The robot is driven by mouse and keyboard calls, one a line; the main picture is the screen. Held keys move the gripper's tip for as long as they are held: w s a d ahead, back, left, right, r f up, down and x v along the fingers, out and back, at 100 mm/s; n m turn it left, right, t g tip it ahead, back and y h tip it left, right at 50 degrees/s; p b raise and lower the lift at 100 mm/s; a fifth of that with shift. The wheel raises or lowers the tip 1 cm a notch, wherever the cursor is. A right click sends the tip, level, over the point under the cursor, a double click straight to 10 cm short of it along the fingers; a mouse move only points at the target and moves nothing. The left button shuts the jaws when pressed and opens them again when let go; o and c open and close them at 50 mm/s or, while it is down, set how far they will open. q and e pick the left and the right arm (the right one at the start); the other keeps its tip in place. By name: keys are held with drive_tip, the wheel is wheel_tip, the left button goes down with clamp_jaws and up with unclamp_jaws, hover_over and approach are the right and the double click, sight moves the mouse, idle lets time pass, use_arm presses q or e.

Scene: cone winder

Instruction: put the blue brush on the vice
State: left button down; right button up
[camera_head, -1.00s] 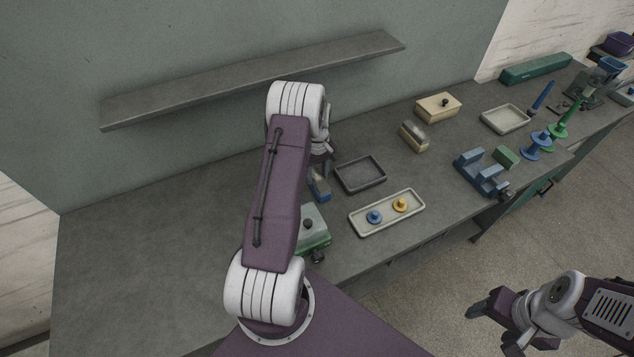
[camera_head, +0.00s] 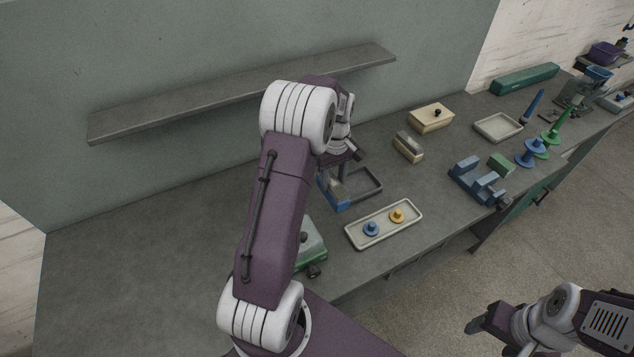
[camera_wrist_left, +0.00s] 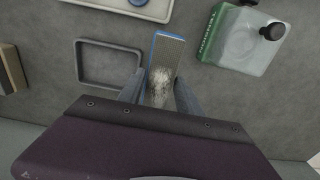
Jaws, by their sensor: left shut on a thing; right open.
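The blue brush (camera_head: 338,197) has a blue body and a pale, bristly part. My left gripper (camera_head: 342,174) is shut on it, beside the dark tray. In the left wrist view the brush (camera_wrist_left: 168,50) sticks out from between the two fingers (camera_wrist_left: 160,92), with its pale bristly end between them. Whether it is clear of the bench is hard to tell. The blue vice (camera_head: 478,182) stands on the bench to the right, apart from the brush, with its jaws spaced open. My right gripper (camera_head: 478,324) is open and empty at the lower right, off the bench.
The dark tray (camera_head: 374,192) is empty. A pale tray (camera_head: 383,226) holds a blue and a yellow knobbed piece. A beige block (camera_head: 408,148), lidded box (camera_head: 430,119), green block (camera_head: 501,164) and spools (camera_head: 530,153) lie around. A green-based box (camera_head: 312,245) is partly behind my arm.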

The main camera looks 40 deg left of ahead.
sight(344, 187)
use_arm(q)
drive_tip(key=d+r, duration=0.1)
drive_tip(key=d, duration=0.1)
drive_tip(key=d+r, duration=0.1)
drive_tip(key=shift+d+r, duration=0.2)
drive_tip(key=shift+d, duration=0.2)
